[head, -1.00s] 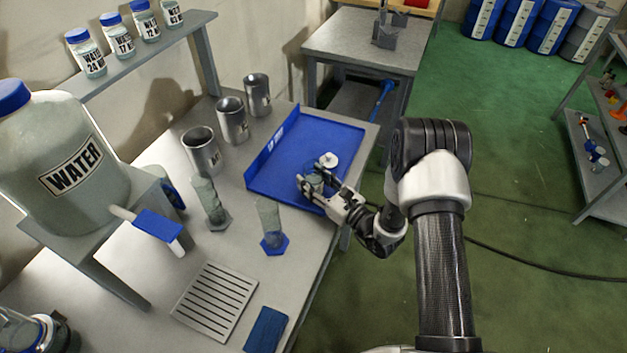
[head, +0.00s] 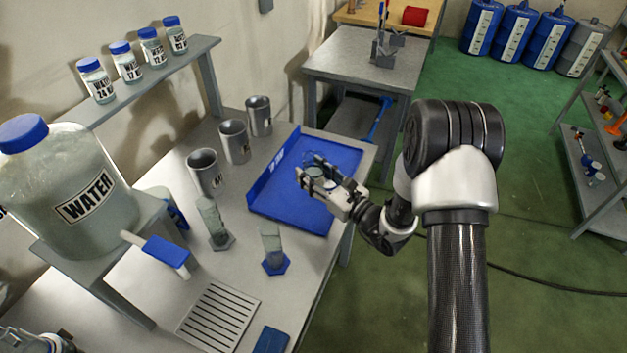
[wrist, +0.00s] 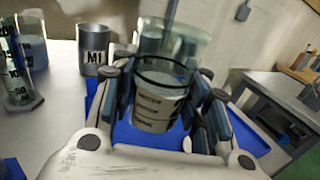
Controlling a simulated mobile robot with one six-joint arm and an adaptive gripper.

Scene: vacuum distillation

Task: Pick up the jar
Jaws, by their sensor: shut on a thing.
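The jar (wrist: 158,98) is a clear glass vessel with dark printed markings and pale contents. It stands roughly upright between the finger pads of my gripper (wrist: 160,100) in the wrist view. In the head view my gripper (head: 322,182) is over the blue tray (head: 277,200), with the jar (head: 314,172) partly hidden by the fingers. The gripper is shut on the jar and appears to hold it above the tray floor. The jar's far side is hidden.
A large water jug (head: 65,190) is at far left. A grey side table (head: 350,60) stands beyond.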

